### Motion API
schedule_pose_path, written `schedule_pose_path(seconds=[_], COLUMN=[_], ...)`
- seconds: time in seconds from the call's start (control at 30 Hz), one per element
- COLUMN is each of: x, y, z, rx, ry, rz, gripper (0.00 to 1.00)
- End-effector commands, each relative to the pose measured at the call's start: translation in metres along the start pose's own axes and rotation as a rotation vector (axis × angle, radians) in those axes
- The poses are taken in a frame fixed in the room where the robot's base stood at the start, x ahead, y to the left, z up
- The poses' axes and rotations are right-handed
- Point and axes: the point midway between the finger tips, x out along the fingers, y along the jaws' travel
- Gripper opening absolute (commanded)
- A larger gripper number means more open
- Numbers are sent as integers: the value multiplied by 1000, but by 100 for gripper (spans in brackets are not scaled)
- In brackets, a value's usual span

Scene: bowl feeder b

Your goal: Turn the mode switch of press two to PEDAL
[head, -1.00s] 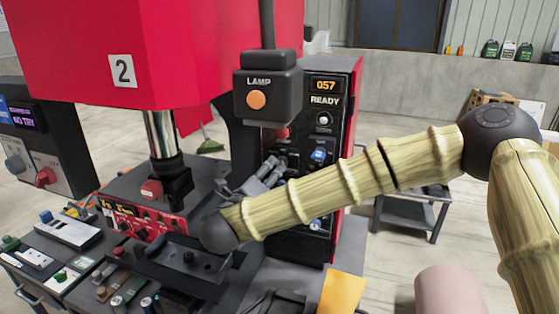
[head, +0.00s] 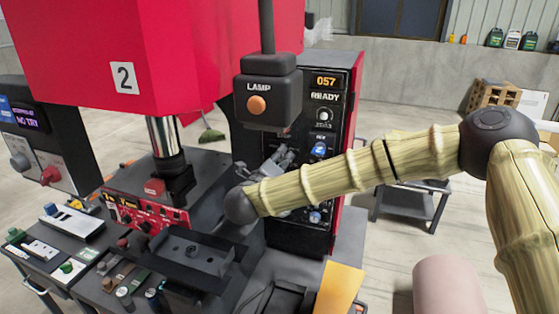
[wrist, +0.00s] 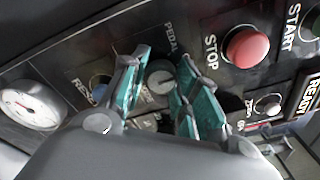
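The mode switch (wrist: 161,77) is a small round grey knob on the dark panel of press two in the wrist view. The word PEDAL stands just above it; other labels around it are partly covered. My gripper (wrist: 163,62) has its two teal-padded fingers apart, one on each side of the knob, with narrow gaps. I cannot tell whether either finger touches it. In the head view my gripper (head: 280,160) is at the control panel (head: 328,115), below the lamp box, and the knob is hidden there. Press two (head: 180,45) is the red machine marked 2.
Around the knob are a red STOP button (wrist: 247,47), a green START button (wrist: 314,23), a blue button (wrist: 99,88) and a gauge (wrist: 28,108). The lamp box (head: 268,92) hangs close above my gripper. A cluttered bench (head: 60,255) lies left.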

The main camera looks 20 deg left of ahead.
Motion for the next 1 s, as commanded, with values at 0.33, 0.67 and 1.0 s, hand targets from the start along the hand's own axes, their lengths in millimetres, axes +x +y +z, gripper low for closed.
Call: schedule_pose_path(seconds=[0.33,0.67,1.0], x=[-3,-4,-4], y=[3,5,6], z=[0,-1,-1], rx=[-5,-114,-393], ry=[-3,-8,-19], rz=[7,2,-10], gripper=[5,5,5])
